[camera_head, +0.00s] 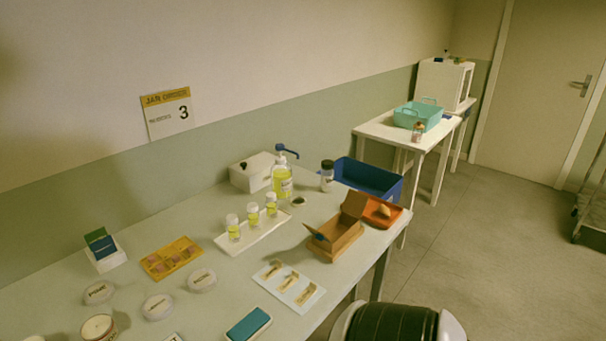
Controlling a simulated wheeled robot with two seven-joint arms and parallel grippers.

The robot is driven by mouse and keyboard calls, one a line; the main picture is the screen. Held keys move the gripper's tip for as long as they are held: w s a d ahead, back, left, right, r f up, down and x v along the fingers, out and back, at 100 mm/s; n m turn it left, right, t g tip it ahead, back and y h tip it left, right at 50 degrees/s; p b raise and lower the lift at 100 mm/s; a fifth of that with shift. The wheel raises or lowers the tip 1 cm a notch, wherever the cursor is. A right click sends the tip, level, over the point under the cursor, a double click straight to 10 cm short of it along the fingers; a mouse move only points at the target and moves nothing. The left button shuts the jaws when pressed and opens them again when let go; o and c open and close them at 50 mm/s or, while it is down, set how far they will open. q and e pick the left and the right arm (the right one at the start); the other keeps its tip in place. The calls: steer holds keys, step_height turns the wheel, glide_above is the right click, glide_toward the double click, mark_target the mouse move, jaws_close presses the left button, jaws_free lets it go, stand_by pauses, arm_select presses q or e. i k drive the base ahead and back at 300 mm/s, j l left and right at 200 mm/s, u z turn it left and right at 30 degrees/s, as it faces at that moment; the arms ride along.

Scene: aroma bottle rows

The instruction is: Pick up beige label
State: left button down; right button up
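A white sheet (262,276) lies flat on the front right part of the table. Three beige labels lie on it in a slanting row: one at the upper left (273,270), one in the middle (287,281) and one at the lower right (306,295). They carry darker marks too small to read. Neither of my grippers is in view, and nothing covers the labels.
Three small bottles with yellow liquid stand on a white tray (230,248) behind the sheet. An open cardboard box (337,239) stands to its right. A blue-topped block (249,324) lies in front, left of the sheet. Several round lidded tins, one here (202,280), are at the left.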

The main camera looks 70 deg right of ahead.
mark_target(289, 282)
steer(key=z, duration=1.95)
